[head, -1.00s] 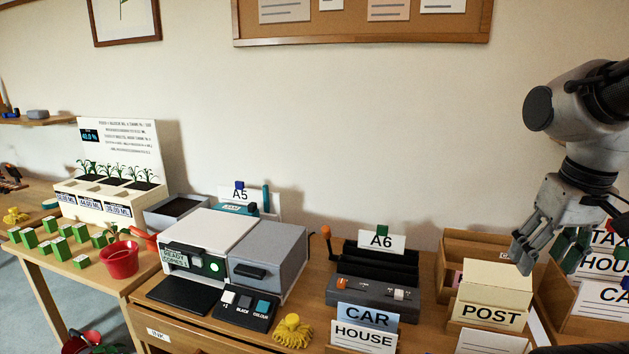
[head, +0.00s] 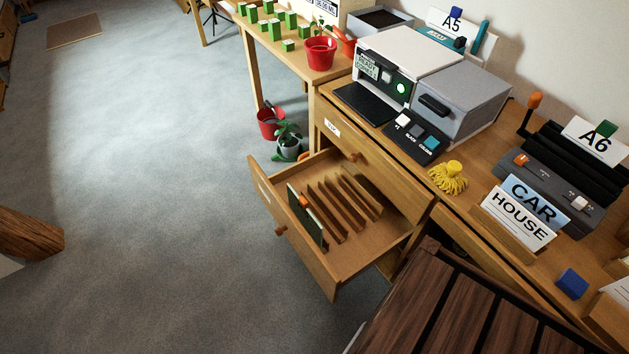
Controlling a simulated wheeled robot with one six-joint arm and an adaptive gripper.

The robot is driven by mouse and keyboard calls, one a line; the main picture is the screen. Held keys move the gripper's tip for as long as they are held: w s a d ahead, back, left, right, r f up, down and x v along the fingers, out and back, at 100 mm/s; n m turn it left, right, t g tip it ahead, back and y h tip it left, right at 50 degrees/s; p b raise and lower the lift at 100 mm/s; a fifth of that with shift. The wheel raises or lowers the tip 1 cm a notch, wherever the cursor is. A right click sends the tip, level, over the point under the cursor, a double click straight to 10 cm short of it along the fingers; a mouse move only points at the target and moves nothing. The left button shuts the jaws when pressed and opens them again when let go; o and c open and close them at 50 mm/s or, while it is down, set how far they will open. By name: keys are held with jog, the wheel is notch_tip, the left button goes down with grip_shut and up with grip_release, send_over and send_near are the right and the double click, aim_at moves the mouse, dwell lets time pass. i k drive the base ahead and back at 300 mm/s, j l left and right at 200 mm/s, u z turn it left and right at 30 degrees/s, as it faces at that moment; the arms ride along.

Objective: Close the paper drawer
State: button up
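The paper drawer (head: 340,268) is pulled out from the front of the wooden desk, below a shut upper drawer (head: 372,166). It has a round wooden knob (head: 281,230) on its front panel. Inside are several upright wooden dividers (head: 345,203) and one dark green-and-white upright piece (head: 306,216) near the front panel. I cannot read a label on this drawer. My gripper is not in view now.
A dark slatted wooden surface (head: 450,315) fills the lower right, close to the drawer's right side. A grey printer (head: 460,105) and a yellow tasselled thing (head: 448,178) stand on the desk. Red and grey pots (head: 287,148) are on the floor behind the drawer. Open grey floor (head: 160,190) lies left.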

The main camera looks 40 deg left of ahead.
aim_at(360, 226)
jog(key=u, duration=1.9)
